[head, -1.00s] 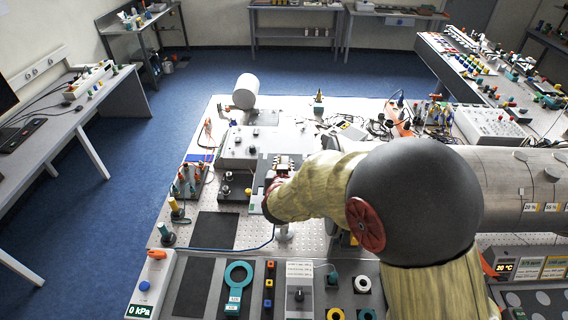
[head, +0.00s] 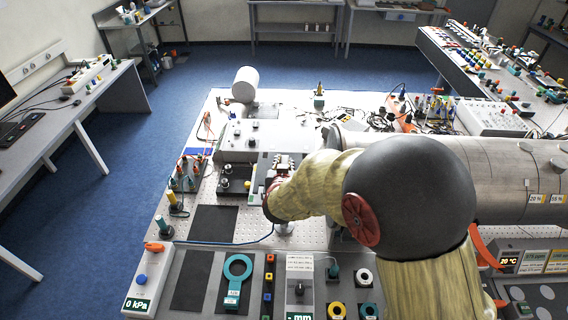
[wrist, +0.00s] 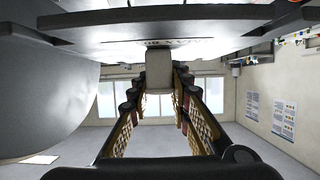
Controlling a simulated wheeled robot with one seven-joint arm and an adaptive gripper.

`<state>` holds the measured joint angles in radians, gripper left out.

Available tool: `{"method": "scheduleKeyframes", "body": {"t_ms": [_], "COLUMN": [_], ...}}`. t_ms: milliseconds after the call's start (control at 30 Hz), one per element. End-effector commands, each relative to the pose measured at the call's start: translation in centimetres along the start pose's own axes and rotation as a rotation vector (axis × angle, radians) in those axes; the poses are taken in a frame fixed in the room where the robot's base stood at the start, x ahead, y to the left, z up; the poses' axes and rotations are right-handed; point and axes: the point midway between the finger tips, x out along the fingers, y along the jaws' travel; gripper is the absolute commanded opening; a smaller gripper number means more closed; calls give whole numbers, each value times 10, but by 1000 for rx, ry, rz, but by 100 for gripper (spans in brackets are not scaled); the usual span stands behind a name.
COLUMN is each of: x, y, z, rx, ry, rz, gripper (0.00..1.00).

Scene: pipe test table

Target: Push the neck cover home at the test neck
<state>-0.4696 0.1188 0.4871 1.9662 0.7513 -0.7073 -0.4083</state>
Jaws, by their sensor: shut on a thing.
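My gripper shows in the wrist view (wrist: 158,88), its two padded fingers shut on a small light grey block (wrist: 158,66). I take this block to be the neck cover. Its far end meets or lies close under a wide flat grey surface (wrist: 220,28) across the top; I cannot tell whether they touch. In the head view my arm reaches over the table and hides most of the gripper and what it holds. A pale upright post (head: 284,229) shows just below my wrist; I cannot tell whether it is the test neck.
A large metal pipe (head: 490,165) lies at the right, partly behind my arm. A white cylinder (head: 245,84) stands at the back left. A dark mat (head: 212,224) lies left of my wrist. A front panel holds a teal ring (head: 238,268) and a 0 kPa display (head: 138,304).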

Motion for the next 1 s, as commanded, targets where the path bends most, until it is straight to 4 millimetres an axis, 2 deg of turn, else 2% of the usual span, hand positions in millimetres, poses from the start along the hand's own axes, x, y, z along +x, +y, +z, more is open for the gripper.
{"method": "scheduleKeyframes", "body": {"t_ms": [533,1000], "x": [1,4], "y": [-1,-1], "z": [-1,8], "rx": [0,1], "ry": [2,2], "rz": [0,0], "gripper": [0,0]}}
